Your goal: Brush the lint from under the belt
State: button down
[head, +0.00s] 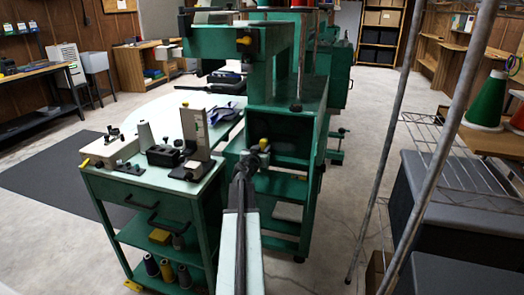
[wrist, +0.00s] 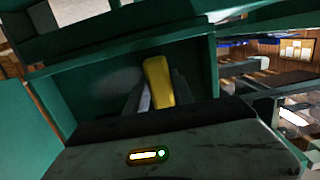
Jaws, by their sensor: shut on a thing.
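My gripper (head: 255,157) reaches forward to the green machine (head: 219,42), at the left of its open green bay (head: 291,152). In the wrist view my gripper (wrist: 160,92) is shut on a yellow thing (wrist: 157,78), which looks like the handle of a brush. Its yellow end also shows in the head view (head: 264,143). The brush's bristles are not visible. The green walls of the bay (wrist: 200,62) stand behind and around the fingers in the wrist view. I cannot make out the belt or any lint in either view.
A green cart (head: 152,200) with small fixtures on top and spools below stands close on the left. Grey metal poles (head: 385,150) and dark grey boxes (head: 450,215) are on the right. Concrete floor (head: 320,255) is clear between the machine and the poles.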

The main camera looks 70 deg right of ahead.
aim_at(282, 147)
jog(key=shift+d, duration=0.35)
jog(key=shift+s, duration=1.7)
jog(key=shift+s, duration=0.15)
jog(key=shift+s+d, duration=0.15)
jog(key=shift+s, duration=0.65)
jog(key=shift+s+d, duration=0.1)
jog(key=shift+s, duration=0.7)
jog(key=shift+s+d, duration=0.15)
jog(key=shift+s, duration=3.3)
